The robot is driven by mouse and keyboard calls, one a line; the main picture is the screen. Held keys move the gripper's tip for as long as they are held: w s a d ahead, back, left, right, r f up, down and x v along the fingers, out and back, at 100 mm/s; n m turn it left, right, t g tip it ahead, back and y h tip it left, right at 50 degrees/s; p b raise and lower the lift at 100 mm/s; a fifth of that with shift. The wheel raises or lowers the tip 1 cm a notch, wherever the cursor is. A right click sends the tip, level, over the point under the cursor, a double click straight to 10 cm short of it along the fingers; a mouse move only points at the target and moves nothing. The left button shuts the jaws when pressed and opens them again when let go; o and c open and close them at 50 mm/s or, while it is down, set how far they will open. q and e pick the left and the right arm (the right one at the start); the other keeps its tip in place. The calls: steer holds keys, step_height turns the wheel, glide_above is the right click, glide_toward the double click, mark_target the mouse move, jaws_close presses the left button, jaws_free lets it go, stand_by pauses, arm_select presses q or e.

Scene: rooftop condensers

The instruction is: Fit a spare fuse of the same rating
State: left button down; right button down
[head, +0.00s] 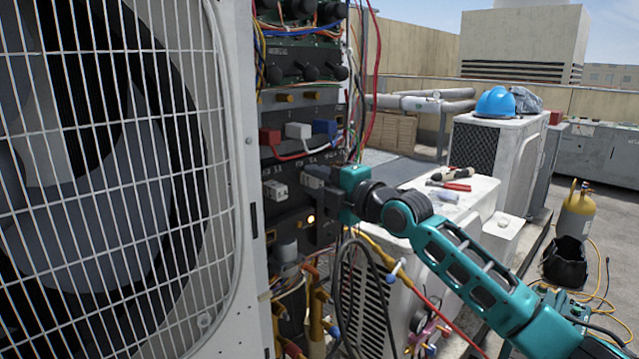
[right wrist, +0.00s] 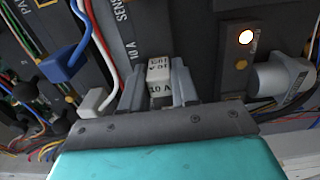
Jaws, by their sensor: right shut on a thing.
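My right gripper (head: 318,181) is at the front of the dark electrical panel (head: 290,222) in the open condenser cabinet. In the right wrist view the gripper (right wrist: 158,88) is shut on a small white fuse (right wrist: 158,84) marked 10 A. The fuse sits between the two grey fingers, close to the panel face, beside a printed label that reads 10 A. I cannot tell whether the fuse is seated in a holder. A pale block (head: 275,190) sits on the panel to the left of the gripper in the head view. My left gripper is out of view.
Red (head: 270,136), white (head: 298,130) and blue (head: 325,127) wired connectors sit above the gripper. A lamp (head: 311,219) glows below it. Loose cables hang along the cabinet's right edge. Tools (head: 450,178) lie on a white unit behind. The fan grille (head: 110,180) fills the left.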

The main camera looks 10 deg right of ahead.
steer(key=c, duration=0.8)
jaws_free()
steer(key=shift+w+a, duration=0.1)
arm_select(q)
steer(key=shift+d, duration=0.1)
